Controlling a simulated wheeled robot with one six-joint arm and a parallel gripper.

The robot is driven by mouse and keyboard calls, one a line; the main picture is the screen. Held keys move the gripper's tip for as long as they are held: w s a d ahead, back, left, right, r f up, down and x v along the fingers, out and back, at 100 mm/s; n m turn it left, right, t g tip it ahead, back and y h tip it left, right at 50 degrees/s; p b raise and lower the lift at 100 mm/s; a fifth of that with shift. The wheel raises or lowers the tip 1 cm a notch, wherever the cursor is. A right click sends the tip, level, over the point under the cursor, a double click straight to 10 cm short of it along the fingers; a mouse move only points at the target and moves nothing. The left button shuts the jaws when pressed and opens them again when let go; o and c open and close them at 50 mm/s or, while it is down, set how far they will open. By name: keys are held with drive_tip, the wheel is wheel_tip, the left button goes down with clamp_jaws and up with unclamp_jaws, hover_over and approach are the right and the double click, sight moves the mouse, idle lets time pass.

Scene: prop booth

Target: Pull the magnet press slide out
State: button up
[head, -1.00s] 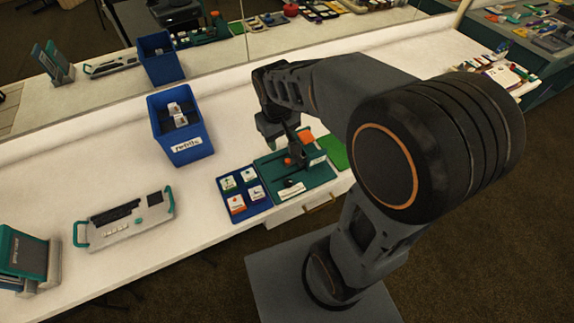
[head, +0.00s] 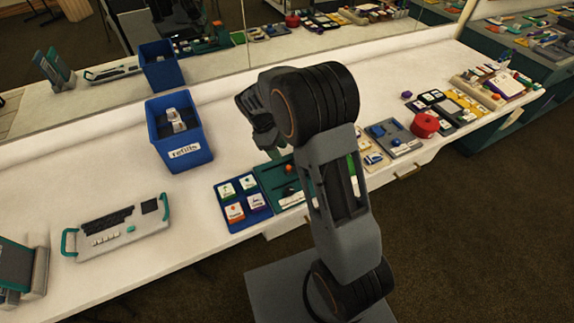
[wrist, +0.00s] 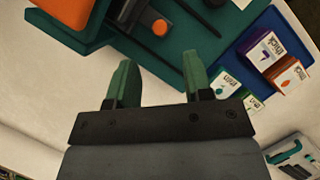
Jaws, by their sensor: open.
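The magnet press is a teal base with dark and orange parts. In the head view its base (head: 270,178) shows just left of my arm, with its right part hidden behind the arm. In the wrist view the teal base (wrist: 172,58) lies beyond my fingertips, with an orange knob (wrist: 160,27) on a dark part and a thin dark rod (wrist: 200,18). I cannot tell for sure which part is the slide. My gripper (wrist: 158,58) is open and empty, its two green fingers apart and pointing toward the press. In the head view the fingers are hard to make out.
A blue tray (head: 223,193) with labelled boxes sits beside the press on its left. A blue refills bin (head: 182,155) stands behind it, and a grey keyboard-like device (head: 118,232) lies left. Several items, including a red pot (head: 425,125), lie on the counter to the right.

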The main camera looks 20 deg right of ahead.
sight(288, 167)
drive_tip(key=x, duration=0.8)
clamp_jaws()
idle(0.4)
